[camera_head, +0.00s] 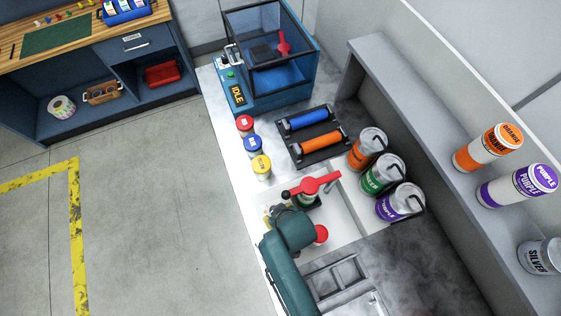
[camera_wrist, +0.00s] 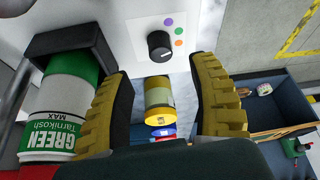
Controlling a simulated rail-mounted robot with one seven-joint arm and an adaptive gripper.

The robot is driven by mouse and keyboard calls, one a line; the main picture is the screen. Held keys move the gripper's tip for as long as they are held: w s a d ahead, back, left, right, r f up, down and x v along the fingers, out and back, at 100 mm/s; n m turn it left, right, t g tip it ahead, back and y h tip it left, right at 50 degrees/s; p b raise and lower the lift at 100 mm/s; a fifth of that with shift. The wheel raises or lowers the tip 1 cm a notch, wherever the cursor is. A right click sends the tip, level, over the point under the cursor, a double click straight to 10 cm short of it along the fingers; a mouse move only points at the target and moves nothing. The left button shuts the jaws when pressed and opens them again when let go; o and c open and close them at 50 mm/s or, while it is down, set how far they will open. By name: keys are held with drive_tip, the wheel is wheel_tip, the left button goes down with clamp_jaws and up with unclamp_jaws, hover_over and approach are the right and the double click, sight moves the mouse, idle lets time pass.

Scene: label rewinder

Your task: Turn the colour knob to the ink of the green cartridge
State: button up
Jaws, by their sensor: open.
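The colour knob (camera_wrist: 159,45) is a small black round knob on a white panel in the wrist view. The green cartridge (camera_wrist: 60,108), labelled GREEN, sits in a dark holder at left. In the head view my gripper (camera_head: 270,213) is partly hidden by my arm, and the knob is hidden.
A red lever (camera_head: 315,185) stands beside my wrist. Orange (camera_head: 365,150), green (camera_head: 383,175) and purple (camera_head: 400,203) cans stand to the right. Red, blue and yellow (camera_head: 261,167) containers line the counter's left edge. A roller unit (camera_head: 283,150) lies behind.

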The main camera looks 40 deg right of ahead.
drive_tip(key=v, duration=0.4)
idle(0.4)
